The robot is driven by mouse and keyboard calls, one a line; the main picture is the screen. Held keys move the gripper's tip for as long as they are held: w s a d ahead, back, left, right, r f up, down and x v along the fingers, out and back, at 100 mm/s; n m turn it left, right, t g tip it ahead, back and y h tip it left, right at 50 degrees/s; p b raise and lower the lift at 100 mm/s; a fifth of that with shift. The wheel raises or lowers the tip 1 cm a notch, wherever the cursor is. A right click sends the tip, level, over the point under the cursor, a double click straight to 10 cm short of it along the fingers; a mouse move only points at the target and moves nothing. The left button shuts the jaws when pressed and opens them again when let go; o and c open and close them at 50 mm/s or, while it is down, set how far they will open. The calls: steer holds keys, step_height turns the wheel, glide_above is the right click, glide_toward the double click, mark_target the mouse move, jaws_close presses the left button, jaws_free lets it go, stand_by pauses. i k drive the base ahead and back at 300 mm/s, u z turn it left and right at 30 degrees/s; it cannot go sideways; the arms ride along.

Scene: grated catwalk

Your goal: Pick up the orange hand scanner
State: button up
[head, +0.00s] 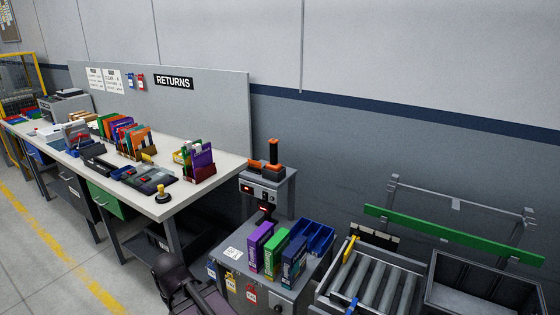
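The orange and black hand scanner (273,152) is at the top of a grey stand (283,186), just right of the long bench's near end. Its upright part has an orange body with a dark top. More orange and black parts lie low around it, and at this size I cannot tell whether they belong to the scanner or its holder. A dark rounded shape at the bottom of the head view looks like part of my arm. My gripper's fingers do not show, and nothing is seen touching the scanner.
A grey cabinet (290,297) in front of the stand holds purple, green and blue boxes and a blue bin (318,232). A roller conveyor (372,283) and a dark crate (468,297) are at right. The bench (178,203) carries folders and trays. Floor at left is clear.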

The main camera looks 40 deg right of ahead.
mark_target(273, 166)
steer(key=z, duration=0.75)
steer(key=i, duration=0.95)
steer(key=z, duration=0.6)
